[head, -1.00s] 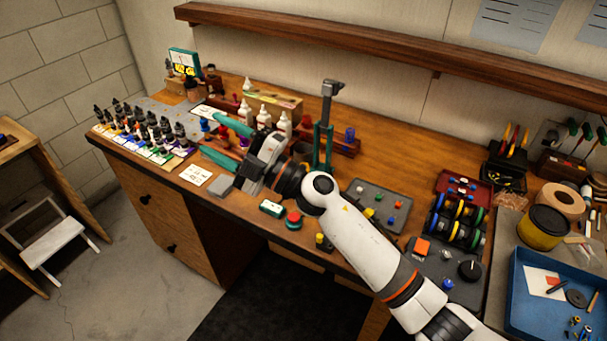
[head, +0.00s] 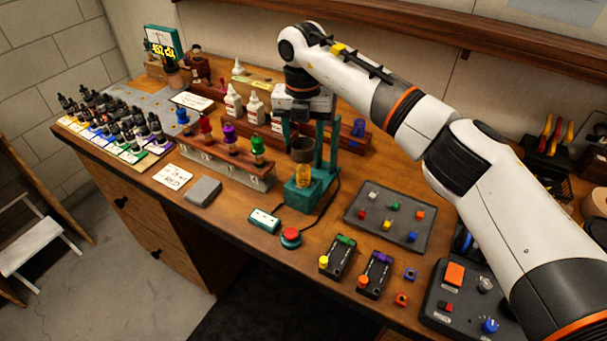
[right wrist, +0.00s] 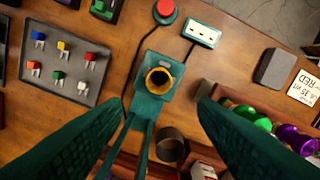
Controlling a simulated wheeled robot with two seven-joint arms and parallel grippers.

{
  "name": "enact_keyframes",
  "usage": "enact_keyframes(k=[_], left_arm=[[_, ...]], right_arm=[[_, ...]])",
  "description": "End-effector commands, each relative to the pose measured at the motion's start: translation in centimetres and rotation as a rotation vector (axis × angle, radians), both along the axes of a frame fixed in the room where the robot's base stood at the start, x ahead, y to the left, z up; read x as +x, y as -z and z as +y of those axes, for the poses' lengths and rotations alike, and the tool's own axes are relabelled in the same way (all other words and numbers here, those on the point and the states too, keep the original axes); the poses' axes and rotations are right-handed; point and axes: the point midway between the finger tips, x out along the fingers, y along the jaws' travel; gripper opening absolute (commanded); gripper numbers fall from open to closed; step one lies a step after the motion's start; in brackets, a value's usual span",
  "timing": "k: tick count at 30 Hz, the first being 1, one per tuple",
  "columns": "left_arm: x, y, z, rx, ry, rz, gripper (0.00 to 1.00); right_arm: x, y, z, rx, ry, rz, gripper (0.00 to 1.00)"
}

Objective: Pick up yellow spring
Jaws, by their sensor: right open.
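A small amber-yellow ring-like piece (head: 303,176), which looks like the yellow spring, stands upright on the base of a teal press stand (head: 300,197). In the right wrist view the yellow piece (right wrist: 158,79) shows from above as a round ring with a dark hollow. My right gripper (head: 306,136) is above the stand, pointing down. In the right wrist view its two teal fingers (right wrist: 161,110) are wide apart with nothing between their tips. A dark grey cylinder (right wrist: 172,146) of the stand is close to the fingers. My left gripper is out of view.
A red button (head: 291,236) and a teal box (head: 264,219) are in front. A grey tray (head: 391,215) with small coloured parts lies to the right. A wooden shelf (head: 440,45) runs above.

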Motion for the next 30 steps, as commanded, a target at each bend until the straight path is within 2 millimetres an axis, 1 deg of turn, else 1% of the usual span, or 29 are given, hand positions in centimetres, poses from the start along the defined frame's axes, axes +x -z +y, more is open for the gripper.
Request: enact_keyframes(k=[1, 3, 6, 8, 11, 14, 16, 18, 19, 21, 24, 30], left_arm=[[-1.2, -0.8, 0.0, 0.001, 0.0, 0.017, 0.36], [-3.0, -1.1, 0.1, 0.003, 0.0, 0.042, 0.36], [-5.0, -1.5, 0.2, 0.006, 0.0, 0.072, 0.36], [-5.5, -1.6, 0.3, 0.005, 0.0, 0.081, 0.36], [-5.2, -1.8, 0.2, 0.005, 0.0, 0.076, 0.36], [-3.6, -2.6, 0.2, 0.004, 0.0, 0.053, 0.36], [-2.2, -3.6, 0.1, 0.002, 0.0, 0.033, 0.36], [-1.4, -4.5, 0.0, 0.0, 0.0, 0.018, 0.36], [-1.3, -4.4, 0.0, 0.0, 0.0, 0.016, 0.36], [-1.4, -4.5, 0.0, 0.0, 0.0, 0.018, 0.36], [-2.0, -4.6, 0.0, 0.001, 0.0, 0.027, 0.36], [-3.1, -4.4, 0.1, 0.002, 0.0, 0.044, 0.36]], right_arm=[[-0.1, 0.7, 0.0, 0.0, -0.001, 0.006, 0.54], [-0.2, 1.9, 0.0, 0.002, -0.001, 0.006, 0.54], [-0.1, 3.4, 0.0, 0.003, -0.001, 0.004, 0.54], [-0.1, 4.1, 0.0, 0.003, -0.001, 0.004, 0.54], [-0.1, 4.7, 0.0, 0.003, -0.001, 0.002, 0.54], [-0.3, 5.5, 0.0, 0.004, -0.002, 0.006, 0.54], [-0.6, 6.4, -0.1, 0.004, -0.002, 0.007, 0.54], [-0.8, 7.5, -0.1, 0.004, -0.003, 0.007, 0.54], [-0.7, 8.1, -0.1, 0.004, -0.003, 0.005, 0.54], [-0.7, 9.0, 0.0, 0.006, -0.002, 0.004, 0.54], [-0.6, 9.7, -0.1, 0.004, -0.003, 0.001, 0.54], [-0.6, 9.9, -0.1, 0.005, -0.003, -0.001, 0.54]])
